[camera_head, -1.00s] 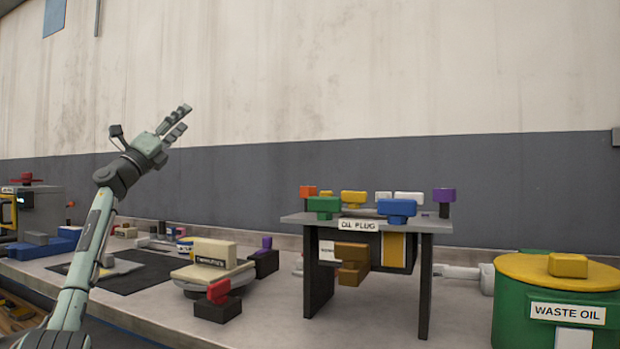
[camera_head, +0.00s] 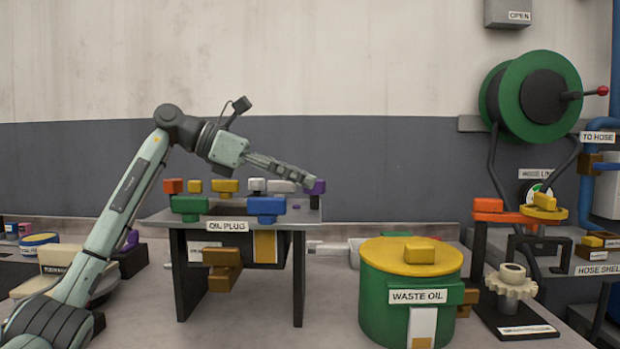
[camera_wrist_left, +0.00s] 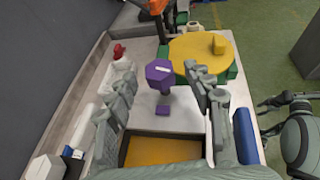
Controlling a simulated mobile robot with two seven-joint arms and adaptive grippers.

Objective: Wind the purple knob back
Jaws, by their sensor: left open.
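A purple knob (camera_head: 316,187) stands on a dark stem at the right end of the tabletop of the OIL PLUG stand (camera_head: 228,225). My left gripper (camera_head: 309,182) reaches over the stand from the left, with its fingertips at the knob. In the left wrist view the open fingers (camera_wrist_left: 160,72) lie to either side of the purple knob (camera_wrist_left: 159,78), with gaps showing. A small purple piece (camera_wrist_left: 162,110) lies nearer that camera. Another purple knob (camera_head: 131,239) sits on a dark block behind my left arm. What seems to be my right gripper (camera_wrist_left: 283,112) is at the wrist view's right edge.
Green, blue, orange and yellow blocks (camera_head: 266,206) crowd the stand's top under my forearm. A green WASTE OIL drum (camera_head: 376,305) stands right of it. A hose reel (camera_head: 540,95) and a cream gear (camera_head: 511,282) are farther right.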

